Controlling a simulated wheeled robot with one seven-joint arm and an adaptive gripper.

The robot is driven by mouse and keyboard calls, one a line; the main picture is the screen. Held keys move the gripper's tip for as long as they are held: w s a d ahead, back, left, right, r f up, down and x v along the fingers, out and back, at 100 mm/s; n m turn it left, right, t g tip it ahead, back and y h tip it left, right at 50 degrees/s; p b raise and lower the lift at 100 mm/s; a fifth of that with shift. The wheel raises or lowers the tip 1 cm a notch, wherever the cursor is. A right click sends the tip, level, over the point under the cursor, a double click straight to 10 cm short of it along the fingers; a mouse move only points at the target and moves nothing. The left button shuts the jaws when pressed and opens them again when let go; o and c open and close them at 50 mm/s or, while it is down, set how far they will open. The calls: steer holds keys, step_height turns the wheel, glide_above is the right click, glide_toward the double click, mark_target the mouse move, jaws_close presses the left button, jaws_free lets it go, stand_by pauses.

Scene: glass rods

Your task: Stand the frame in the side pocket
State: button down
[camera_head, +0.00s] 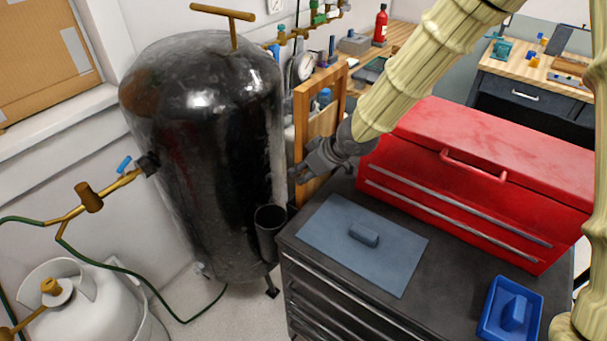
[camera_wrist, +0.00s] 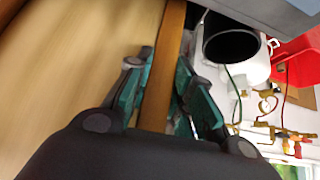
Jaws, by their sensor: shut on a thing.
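The wooden frame (camera_head: 301,118) is upright beside the black tank (camera_head: 205,150) in the head view. My gripper (camera_head: 304,172) is shut on one of its side bars. In the wrist view, the bar (camera_wrist: 162,85) runs between the green fingertips of my gripper (camera_wrist: 165,72). The side pocket (camera_head: 268,238) is a dark open-topped cup at the lower right of the tank. The frame is above and to the right of the pocket, apart from it. The frame's lower end is partly hidden by my gripper and the cabinet.
A dark drawer cabinet (camera_head: 440,285) stands right of the pocket, with a blue-grey mat (camera_head: 330,235), a red toolbox (camera_head: 490,160) and a blue tray (camera_head: 490,325) on top. A white gas cylinder (camera_head: 85,305) and green hose stand at the lower left. A dark round opening (camera_wrist: 230,48) shows in the wrist view.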

steer(key=shift+w+f, duration=0.1)
steer(key=shift+f, duration=0.65)
steer(key=c, duration=1.3)
jaws_free()
steer(key=shift+f, duration=0.1)
steer(key=shift+o, duration=0.2)
steer(key=v, duration=1.2)
